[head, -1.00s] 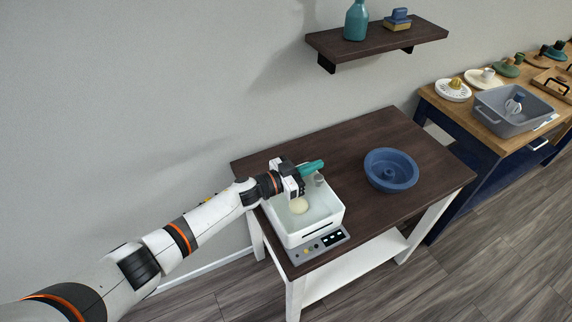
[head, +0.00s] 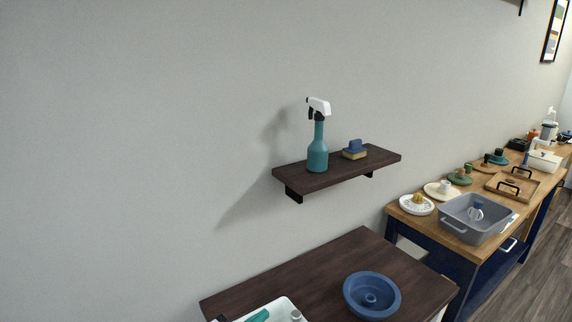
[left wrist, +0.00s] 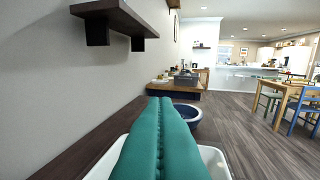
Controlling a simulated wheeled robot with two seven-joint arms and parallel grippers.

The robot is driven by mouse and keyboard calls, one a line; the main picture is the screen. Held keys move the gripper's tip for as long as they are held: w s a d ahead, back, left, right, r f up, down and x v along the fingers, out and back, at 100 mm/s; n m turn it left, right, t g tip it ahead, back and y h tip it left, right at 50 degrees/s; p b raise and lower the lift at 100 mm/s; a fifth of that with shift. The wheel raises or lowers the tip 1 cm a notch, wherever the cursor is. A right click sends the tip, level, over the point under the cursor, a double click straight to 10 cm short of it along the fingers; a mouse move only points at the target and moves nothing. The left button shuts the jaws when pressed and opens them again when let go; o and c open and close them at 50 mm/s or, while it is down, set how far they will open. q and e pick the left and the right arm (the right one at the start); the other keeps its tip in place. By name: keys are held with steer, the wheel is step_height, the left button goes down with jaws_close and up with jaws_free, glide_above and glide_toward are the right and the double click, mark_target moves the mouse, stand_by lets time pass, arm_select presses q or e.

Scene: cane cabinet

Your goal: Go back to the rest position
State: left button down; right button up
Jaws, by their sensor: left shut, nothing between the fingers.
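My left gripper (head: 262,314) is at the bottom edge of the head view. Only its teal fingers and a bit of dark body show there, over the white basin (head: 284,303). In the left wrist view, its long teal fingers (left wrist: 160,102) lie together along their length, with nothing between them. The white basin (left wrist: 213,158) shows on both sides of the fingers. Most of my left arm is out of the head view. My right gripper is in neither view.
The basin stands on a dark table (head: 310,270) beside a blue ring-shaped bowl (head: 371,295). A wall shelf (head: 335,170) above holds a spray bottle (head: 318,150) and a sponge (head: 354,149). A wooden counter (head: 455,222) with a grey tub (head: 474,217) stands to the right.

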arm_select(q)
steer(key=s+a+f+n+g+y, duration=0.2)
steer(key=s+a+f+g+y, duration=0.15)
steer(key=s, duration=0.65)
steer(key=s+a+f+n+g+y, duration=0.25)
steer(key=s+a+y, duration=0.25)
steer(key=s, duration=0.5)
steer(key=s+a+f+n+g+y, duration=0.2)
steer(key=s+a+g+y, duration=0.25)
steer(key=s, duration=0.65)
step_height(320, 180, down, 28)
steer(key=f+h+b, duration=0.1)
steer(key=b, duration=0.2)
steer(key=s+a+f+g+b, duration=0.1)
steer(key=s+a+f+b, duration=0.1)
steer(key=s+f, duration=1.5)
steer(key=shift+a+m, duration=0.35)
steer(key=shift+a, duration=0.25)
steer(key=shift+g, duration=0.25)
